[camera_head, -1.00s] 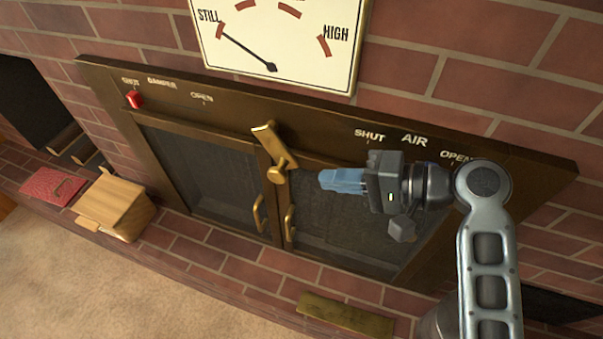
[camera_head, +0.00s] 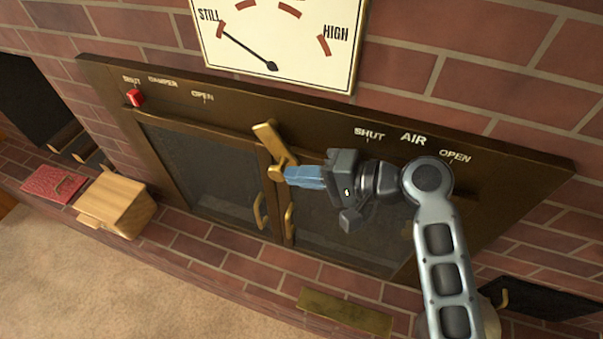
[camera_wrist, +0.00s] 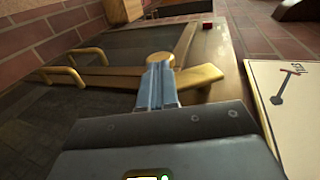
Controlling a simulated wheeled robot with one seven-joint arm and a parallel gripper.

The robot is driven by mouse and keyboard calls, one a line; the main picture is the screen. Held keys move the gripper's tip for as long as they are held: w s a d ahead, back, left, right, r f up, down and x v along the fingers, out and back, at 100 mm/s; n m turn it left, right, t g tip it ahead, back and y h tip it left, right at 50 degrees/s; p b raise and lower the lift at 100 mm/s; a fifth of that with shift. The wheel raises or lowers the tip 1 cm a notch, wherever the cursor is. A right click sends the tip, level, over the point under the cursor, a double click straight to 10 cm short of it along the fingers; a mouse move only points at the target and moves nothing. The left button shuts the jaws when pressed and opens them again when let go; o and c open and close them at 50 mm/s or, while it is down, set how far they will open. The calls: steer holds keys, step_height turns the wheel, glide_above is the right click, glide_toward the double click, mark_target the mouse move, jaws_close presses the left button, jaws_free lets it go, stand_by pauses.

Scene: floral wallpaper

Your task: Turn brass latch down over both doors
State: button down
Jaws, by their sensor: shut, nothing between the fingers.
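The brass latch (camera_head: 267,143) sits at the top where the two doors meet, its bar slanting from upper left to lower right, with a round knob at its lower end. The left door (camera_head: 205,180) and right door (camera_head: 345,228) are dark mesh panels in a brown frame and look closed. My gripper (camera_head: 290,175) is shut and empty, its blue fingertips at the latch's knob from the right. In the wrist view the fingers (camera_wrist: 158,88) reach the brass knob (camera_wrist: 160,58), with the latch bar (camera_wrist: 200,80) beside them. The fingertips partly hide the knob; contact is unclear.
Brass door handles (camera_head: 259,212) hang below the latch. A red damper slider (camera_head: 136,98) is at upper left of the frame. A dial (camera_head: 275,40) hangs above. A wooden box (camera_head: 117,203) and a brass plate (camera_head: 345,313) lie on the brick hearth.

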mark_target(272, 155)
steer(key=a+f+y+b, duration=0.1)
steer(key=b, duration=0.3)
steer(key=a+f+t+y+b, duration=0.1)
steer(key=y+b, duration=0.1)
steer(key=b, duration=0.3)
steer(key=w+a+f+y+b, duration=0.1)
steer(key=b, duration=0.3)
steer(key=shift+f+t+y, duration=0.35)
steer(key=shift+t+y, duration=0.05)
steer(key=shift+a, duration=0.1)
steer(key=shift+f+b, duration=0.1)
steer(key=shift+b, duration=0.25)
